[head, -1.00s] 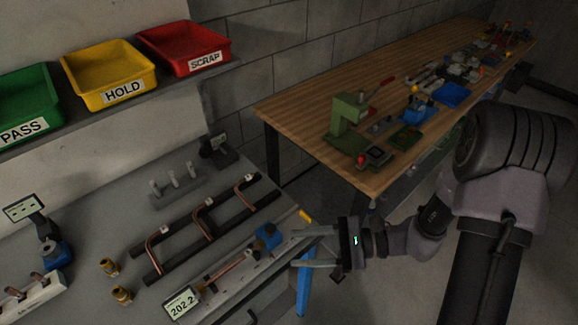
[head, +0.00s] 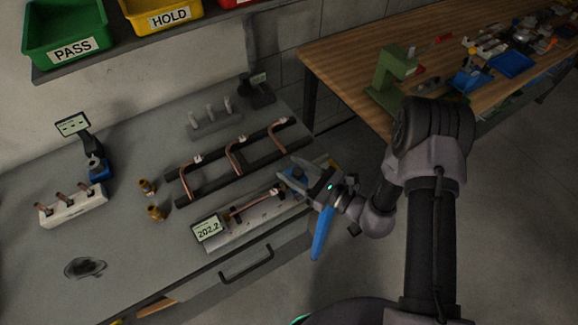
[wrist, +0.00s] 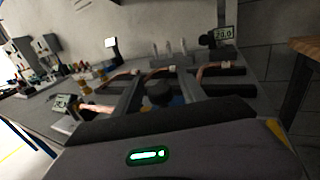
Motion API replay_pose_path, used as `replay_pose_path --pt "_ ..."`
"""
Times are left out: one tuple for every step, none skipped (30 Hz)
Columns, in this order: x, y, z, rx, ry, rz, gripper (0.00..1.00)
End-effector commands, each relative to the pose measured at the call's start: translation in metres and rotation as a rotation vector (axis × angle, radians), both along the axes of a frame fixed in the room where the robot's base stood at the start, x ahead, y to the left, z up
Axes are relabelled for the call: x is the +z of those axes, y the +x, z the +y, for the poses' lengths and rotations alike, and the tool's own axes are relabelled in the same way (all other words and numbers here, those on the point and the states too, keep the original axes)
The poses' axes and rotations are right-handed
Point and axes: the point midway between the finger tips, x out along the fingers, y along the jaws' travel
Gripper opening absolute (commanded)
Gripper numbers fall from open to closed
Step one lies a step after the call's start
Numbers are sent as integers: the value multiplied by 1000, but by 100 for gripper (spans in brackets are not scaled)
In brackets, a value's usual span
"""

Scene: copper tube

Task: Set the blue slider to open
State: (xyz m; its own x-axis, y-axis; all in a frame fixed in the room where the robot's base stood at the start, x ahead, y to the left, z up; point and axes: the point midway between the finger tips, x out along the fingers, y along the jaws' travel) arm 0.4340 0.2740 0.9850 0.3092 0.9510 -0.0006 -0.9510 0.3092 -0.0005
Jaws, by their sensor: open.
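The blue slider (head: 298,173) sits at the right end of a grey measuring fixture (head: 228,232) on the bench. A copper tube (head: 252,201) lies along that fixture, and a display reading 202.2 (head: 208,228) stands at its left end. My gripper (head: 292,179) is open at the slider, with its fingers reaching left around or just over it. I cannot tell whether they touch it. In the wrist view a dark round knob (wrist: 158,93) with blue (wrist: 178,101) beside it shows just beyond my gripper, whose body hides the lower part. The slider's setting cannot be read.
A dark rack (head: 215,184) with bent copper tubes lies behind the fixture. Brass fittings (head: 156,212) and a white block with copper tubes (head: 73,207) stand to the left. A wooden bench (head: 350,42) is at the right.

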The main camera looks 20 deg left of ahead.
Motion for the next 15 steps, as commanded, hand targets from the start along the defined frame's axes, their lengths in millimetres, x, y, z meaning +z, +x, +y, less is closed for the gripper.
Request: replay_pose_path --pt "0 1 6 2 0 -1 49" --pt "0 2 8 2 0 -1 49" --pt "0 3 11 1 0 0 49" --pt "0 4 13 1 0 0 49" --pt "0 4 14 1 0 0 49" --pt "0 4 15 1 0 0 49" --pt "0 5 15 1 0 0 49" --pt "0 5 15 0 0 0 49" --pt "0 5 15 0 0 0 49" --pt "0 5 15 0 0 0 49" --pt "0 5 15 0 0 0 49" --pt "0 5 15 0 0 0 49" --pt "0 5 15 0 0 0 47" --pt "0 5 15 0 0 0 41" --pt "0 5 15 0 0 0 33"
